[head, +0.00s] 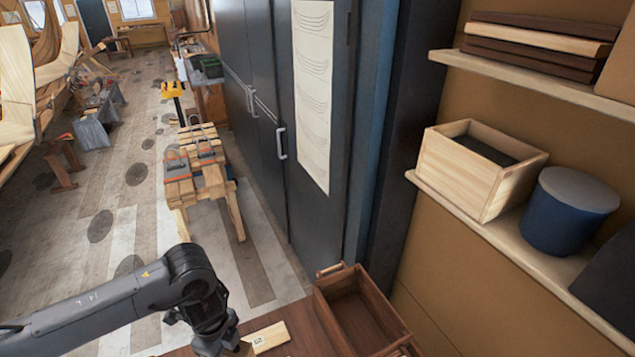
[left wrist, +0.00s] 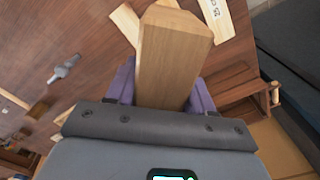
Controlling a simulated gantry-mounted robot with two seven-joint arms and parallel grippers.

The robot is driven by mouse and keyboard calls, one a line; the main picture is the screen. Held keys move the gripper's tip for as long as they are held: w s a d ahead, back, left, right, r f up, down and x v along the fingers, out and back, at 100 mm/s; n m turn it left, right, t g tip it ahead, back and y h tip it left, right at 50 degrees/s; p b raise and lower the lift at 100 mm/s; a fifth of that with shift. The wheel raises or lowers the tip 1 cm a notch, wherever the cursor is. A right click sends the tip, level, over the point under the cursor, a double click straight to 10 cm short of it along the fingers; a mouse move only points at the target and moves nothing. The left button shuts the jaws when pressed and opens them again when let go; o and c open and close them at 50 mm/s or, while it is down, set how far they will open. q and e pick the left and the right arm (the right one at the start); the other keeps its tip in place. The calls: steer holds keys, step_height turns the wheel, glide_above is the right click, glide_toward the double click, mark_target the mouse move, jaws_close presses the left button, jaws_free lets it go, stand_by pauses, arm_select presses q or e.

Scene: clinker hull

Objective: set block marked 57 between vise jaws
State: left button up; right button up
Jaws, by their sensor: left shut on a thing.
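My left gripper (head: 222,350) reaches down over the dark wooden bench at the bottom of the head view. In the left wrist view the gripper (left wrist: 160,95) has its purple fingers shut on a plain wooden block (left wrist: 172,55). No number shows on the held block's visible faces. A pale block with a dark marking (head: 268,338) lies just right of the gripper. A marked pale block also shows at the top of the left wrist view (left wrist: 215,12), but its number is hard to read. I cannot make out the vise jaws. My right gripper is not in view.
A dark wooden open tray (head: 330,318) stands right of the gripper on the bench. Tall dark cabinets (head: 262,100) stand beyond. A wall shelf (head: 480,215) at right holds a pale box (head: 465,180) and a blue tub (head: 562,225). A grey object (left wrist: 65,70) shows in the left wrist view.

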arm_select(q)
steer(key=n, duration=0.4)
steer(key=shift+s+f, duration=0.15)
steer(key=shift+s, duration=0.2)
steer(key=s+f+n, duration=0.1)
steer(key=n, duration=0.4)
steer(key=s+f+n, duration=0.1)
steer(key=n, duration=0.5)
steer(key=s+f+n, duration=0.1)
steer(key=s+n, duration=0.1)
steer(key=n, duration=0.4)
steer(key=shift+w+a+n, duration=0.1)
steer(key=shift+w+n, duration=0.05)
steer(key=shift+n, duration=0.15)
steer(key=shift+r, duration=0.1)
